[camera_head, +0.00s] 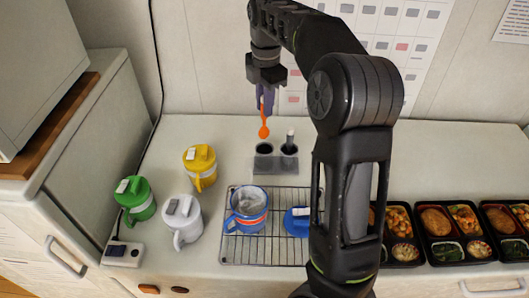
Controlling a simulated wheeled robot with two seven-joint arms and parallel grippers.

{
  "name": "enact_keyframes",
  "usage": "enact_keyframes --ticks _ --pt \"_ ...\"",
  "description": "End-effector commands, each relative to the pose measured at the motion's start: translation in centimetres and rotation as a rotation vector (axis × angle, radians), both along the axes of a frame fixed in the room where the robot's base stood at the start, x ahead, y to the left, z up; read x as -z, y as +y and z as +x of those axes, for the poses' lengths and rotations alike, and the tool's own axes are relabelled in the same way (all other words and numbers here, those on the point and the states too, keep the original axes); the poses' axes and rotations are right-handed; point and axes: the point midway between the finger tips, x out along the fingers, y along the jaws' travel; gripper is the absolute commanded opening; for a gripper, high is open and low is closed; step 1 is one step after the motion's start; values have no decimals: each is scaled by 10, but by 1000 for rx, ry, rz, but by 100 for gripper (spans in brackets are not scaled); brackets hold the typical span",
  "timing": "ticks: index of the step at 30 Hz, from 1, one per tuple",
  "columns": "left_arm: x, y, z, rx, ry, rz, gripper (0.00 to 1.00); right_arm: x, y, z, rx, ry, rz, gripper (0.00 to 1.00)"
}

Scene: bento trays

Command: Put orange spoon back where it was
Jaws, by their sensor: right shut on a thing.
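The orange spoon (264,131) hangs from my right gripper (265,98), bowl down, with the gripper shut on its upper part. The spoon is above and in front of a grey holder (277,165) with two dark round openings. The left opening (264,149) looks empty, and a grey handle (290,137) stands up from the right one. The spoon's bowl shows just above the left opening in the picture; I cannot tell how high it is over the holder. My left gripper is not in view.
A wire rack (262,250) holds an open blue mug (247,203) and a blue lid (297,222). Yellow (200,168), white (183,220) and green (134,199) lidded mugs stand at left. Several bento trays (448,238) line the right. My right arm hides part of the counter.

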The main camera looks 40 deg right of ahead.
Motion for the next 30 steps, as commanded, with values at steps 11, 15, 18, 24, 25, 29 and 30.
enact_keyframes --ticks 11,15,18,24,25,29,30 --pt "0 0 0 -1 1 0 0 0 1 -2 -45 26 -5 0" --pt "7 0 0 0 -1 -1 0 9 1 -2 -44 27 -5 0" --pt "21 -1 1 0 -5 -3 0 25 1 -2 -44 27 -5 0" --pt "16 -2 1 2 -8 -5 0 52 2 -3 -43 30 -3 0" --pt "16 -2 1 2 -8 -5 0 56 2 -2 -43 29 -3 0" --pt "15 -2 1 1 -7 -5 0 63 2 -2 -44 26 -4 0" --pt "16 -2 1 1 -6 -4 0 63 2 -2 -44 25 -4 0"
